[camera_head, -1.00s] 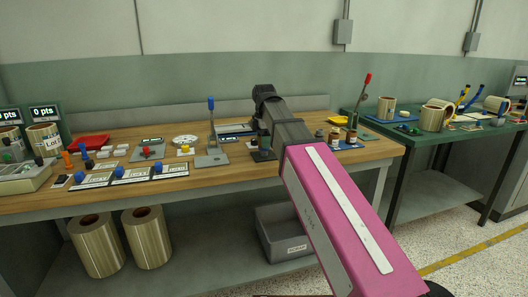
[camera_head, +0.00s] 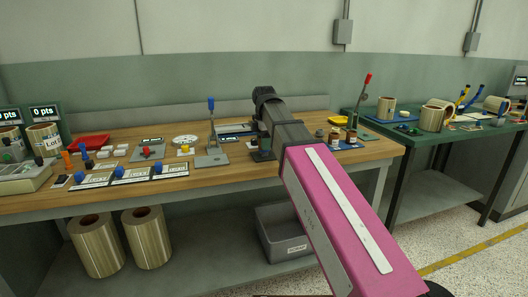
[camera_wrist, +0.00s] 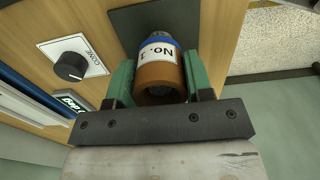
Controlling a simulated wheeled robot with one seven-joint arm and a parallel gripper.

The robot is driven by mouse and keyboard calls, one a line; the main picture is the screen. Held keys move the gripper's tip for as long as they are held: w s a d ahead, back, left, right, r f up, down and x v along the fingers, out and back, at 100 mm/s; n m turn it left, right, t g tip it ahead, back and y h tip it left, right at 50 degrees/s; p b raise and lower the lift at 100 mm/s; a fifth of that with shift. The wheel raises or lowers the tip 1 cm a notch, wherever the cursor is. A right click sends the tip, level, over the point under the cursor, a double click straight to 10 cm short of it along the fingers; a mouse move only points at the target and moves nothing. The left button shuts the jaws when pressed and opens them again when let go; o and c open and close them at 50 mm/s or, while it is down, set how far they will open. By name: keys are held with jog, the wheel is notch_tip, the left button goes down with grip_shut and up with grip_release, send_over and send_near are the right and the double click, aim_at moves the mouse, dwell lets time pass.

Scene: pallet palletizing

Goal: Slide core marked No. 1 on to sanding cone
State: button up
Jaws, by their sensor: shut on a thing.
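In the wrist view, the core marked No. 1 (camera_wrist: 160,75) is a brown tube with a white label and a blue band at its far end. My gripper (camera_wrist: 158,72) has its green fingers closed on both sides of it. The core's near mouth faces the camera, with something dark grey inside. A dark square plate (camera_wrist: 130,22) lies beyond the core. In the head view my arm hides most of this spot.
A black knob (camera_wrist: 72,66) on a white plate marked CONE is left of the core. The wooden bench (camera_head: 215,178) holds blue-knobbed label plates, a lever stand (camera_head: 211,155) and a red tray (camera_head: 92,142). A grey bin (camera_head: 285,235) sits below.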

jog(key=o, duration=1)
jog(key=shift+r, duration=0.1)
